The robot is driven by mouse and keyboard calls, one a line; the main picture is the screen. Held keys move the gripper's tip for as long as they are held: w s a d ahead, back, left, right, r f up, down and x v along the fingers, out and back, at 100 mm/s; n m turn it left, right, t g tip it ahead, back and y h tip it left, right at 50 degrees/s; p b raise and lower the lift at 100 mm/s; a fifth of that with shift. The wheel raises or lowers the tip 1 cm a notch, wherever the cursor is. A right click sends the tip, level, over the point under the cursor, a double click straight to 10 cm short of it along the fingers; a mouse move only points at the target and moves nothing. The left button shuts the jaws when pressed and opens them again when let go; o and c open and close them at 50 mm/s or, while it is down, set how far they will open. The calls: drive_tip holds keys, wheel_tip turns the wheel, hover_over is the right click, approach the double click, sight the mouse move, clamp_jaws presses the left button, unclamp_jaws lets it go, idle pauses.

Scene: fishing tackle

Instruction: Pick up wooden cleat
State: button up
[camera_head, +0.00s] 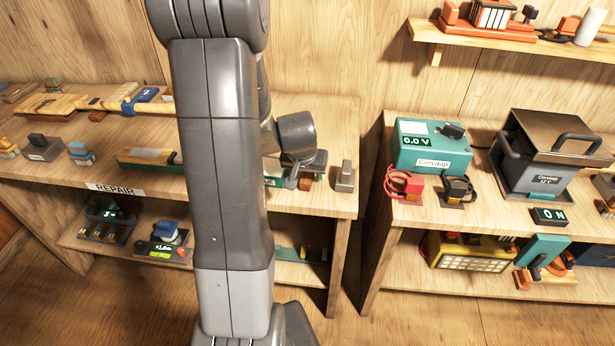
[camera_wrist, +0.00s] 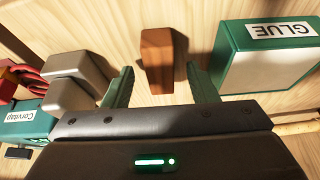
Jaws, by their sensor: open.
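The wooden cleat looks to be the small brown block (camera_wrist: 157,50) in the middle of the wrist view, standing on the pale wooden bench top. My gripper (camera_wrist: 160,68) is open, with one green finger on each side of the block's near end. Gaps show between the block and both fingers, so it is not held. In the head view, my gripper (camera_head: 303,172) is low over the right end of the repair bench, and a bit of the brown block (camera_head: 305,184) shows beneath it. My arm hides much of the bench middle.
A grey block (camera_wrist: 75,72) stands close left of my fingers, and a green box marked GLUE (camera_wrist: 232,60) close right. The grey block also shows in the head view (camera_head: 345,178). Right of a gap stands another bench with a teal meter (camera_head: 432,148).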

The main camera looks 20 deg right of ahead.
drive_tip(key=shift+w+d+f, duration=0.1)
drive_tip(key=shift+w+f, duration=0.05)
drive_tip(key=shift+f, duration=0.2)
